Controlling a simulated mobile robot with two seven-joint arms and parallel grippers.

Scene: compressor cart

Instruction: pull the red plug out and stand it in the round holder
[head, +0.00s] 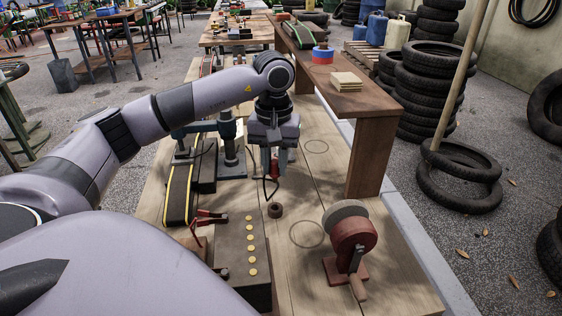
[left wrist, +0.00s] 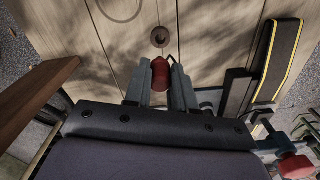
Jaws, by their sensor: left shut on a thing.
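The red plug (head: 275,168) hangs upright between the fingers of my left gripper (head: 275,160), which is shut on it above the wooden bench top. It also shows between the fingertips in the left wrist view (left wrist: 160,73). A dark cord runs down beside the plug and curves near the bench. The small round brown holder (head: 275,210) stands on the bench below the plug and a little nearer in the head view. In the left wrist view the holder (left wrist: 159,37) lies just beyond the plug, apart from it. My right gripper is not in view.
A hand-cranked grinding wheel (head: 352,240) stands at the right front. A dark block with yellow discs (head: 250,247) and a yellow-edged belt (head: 179,195) lie to the left. A raised wooden shelf (head: 370,106) borders the right. Bench around the holder is mostly clear.

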